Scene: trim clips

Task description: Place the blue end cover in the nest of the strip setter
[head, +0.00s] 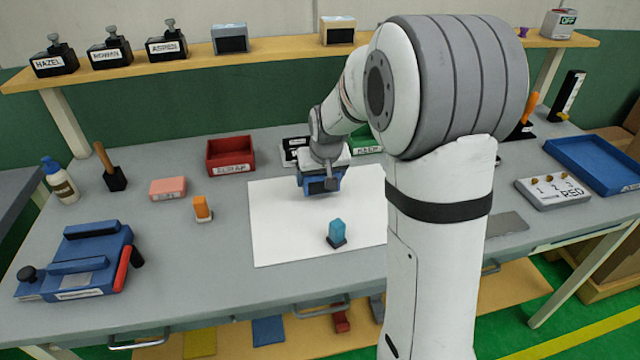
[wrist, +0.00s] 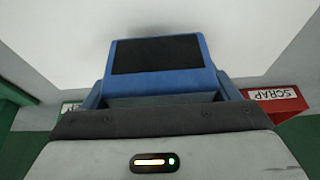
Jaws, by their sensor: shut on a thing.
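My gripper (head: 320,182) is above the white mat, pointing down and shut on a blue piece with a dark face, which I take for the blue end cover (head: 307,184). In the wrist view this blue body (wrist: 160,86) with its black panel fills the space before the palm. The blue strip setter (head: 85,262) stands at the table's left, with two raised bars, a black knob and a red handle. Its nest is hard to make out. My gripper is well to the right of it.
A small teal block (head: 337,228) on a dark base stands on the white mat (head: 285,235). An orange block (head: 202,207), a pink block (head: 168,188) and a red bin (head: 230,155) lie between setter and gripper. A blue tray (head: 598,165) is far right.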

